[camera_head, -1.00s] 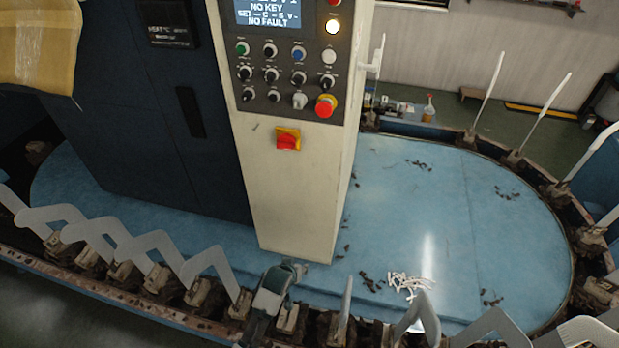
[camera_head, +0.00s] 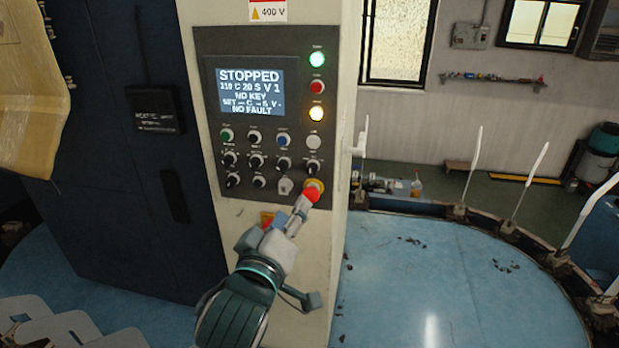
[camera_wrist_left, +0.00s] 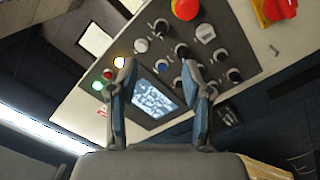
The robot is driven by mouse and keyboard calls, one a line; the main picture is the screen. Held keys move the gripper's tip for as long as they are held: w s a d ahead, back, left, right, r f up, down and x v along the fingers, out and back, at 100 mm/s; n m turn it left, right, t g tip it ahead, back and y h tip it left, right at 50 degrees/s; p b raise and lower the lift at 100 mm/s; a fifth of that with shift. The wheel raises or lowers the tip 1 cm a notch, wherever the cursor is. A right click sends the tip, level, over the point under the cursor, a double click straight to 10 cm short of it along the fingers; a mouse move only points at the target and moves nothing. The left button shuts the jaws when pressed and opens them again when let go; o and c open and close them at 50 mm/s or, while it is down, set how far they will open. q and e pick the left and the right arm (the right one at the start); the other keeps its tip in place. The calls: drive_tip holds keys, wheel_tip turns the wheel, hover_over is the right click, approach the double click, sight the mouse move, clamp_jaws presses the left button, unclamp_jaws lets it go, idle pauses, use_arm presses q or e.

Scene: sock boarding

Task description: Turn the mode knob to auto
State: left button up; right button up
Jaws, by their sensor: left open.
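The control panel (camera_head: 205,115) on the cream column carries several black knobs, among them an upper-row knob (camera_head: 254,137) and a lower-left knob (camera_head: 232,180). The labels are too small to read, so I cannot tell which is the mode knob. The display (camera_head: 243,92) reads STOPPED. My left gripper (camera_head: 300,204) is in front of the panel's lower right, by the red emergency stop (camera_head: 312,193). In the left wrist view my left gripper (camera_wrist_left: 157,66) is open and empty, with knobs beyond and between its fingers. My right gripper is not in view.
A red and yellow switch (camera_head: 267,219) sits below the panel, partly hidden by my left arm. It also shows in the left wrist view (camera_wrist_left: 278,10). A dark cabinet (camera_head: 110,170) stands to the left. A blue table surface (camera_head: 440,285) lies to the right.

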use_arm(q)
approach(310, 174)
drive_tip(key=w, duration=0.2)
drive_tip(key=x, duration=0.6)
drive_tip(key=shift+w+d, duration=0.4)
drive_tip(key=shift+w, duration=0.35)
drive_tip(key=shift+d, duration=0.15)
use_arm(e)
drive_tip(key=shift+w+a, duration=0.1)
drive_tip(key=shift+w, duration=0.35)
use_arm(q)
clamp_jaws()
